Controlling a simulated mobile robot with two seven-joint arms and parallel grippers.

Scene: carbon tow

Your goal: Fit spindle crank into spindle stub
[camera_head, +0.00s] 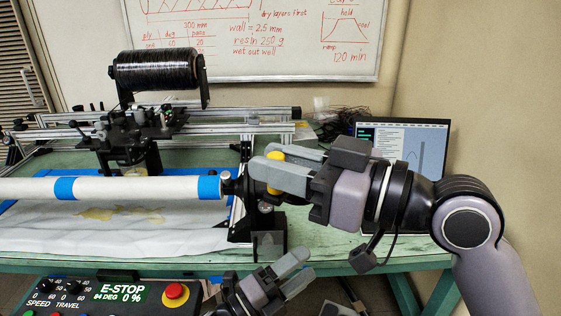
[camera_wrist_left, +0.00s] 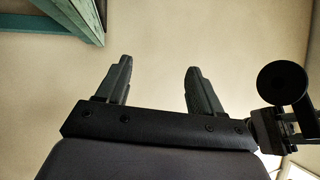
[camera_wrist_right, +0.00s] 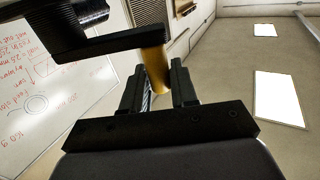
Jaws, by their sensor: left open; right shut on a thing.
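The spindle crank is a black arm with a yellow handle (camera_head: 275,172). My right gripper (camera_head: 283,175) is shut on that handle beside the end of the white mandrel (camera_head: 130,188). In the right wrist view the handle (camera_wrist_right: 154,68) stands between the fingers, and the black crank arm (camera_wrist_right: 125,42) runs left across their tips. The spindle stub is hidden behind the crank and fingers near the black bearing stand (camera_head: 268,222), so I cannot tell whether the crank touches it. My left gripper (camera_head: 300,269) is open and empty, low in front of the bench; its fingers (camera_wrist_left: 157,85) are apart.
A black tow spool (camera_head: 155,72) sits on the carriage behind the mandrel. A control panel with a red E-stop button (camera_head: 174,292) is at the lower left. A laptop (camera_head: 415,145) stands behind my right arm. The green bench edge (camera_head: 340,262) lies between the grippers.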

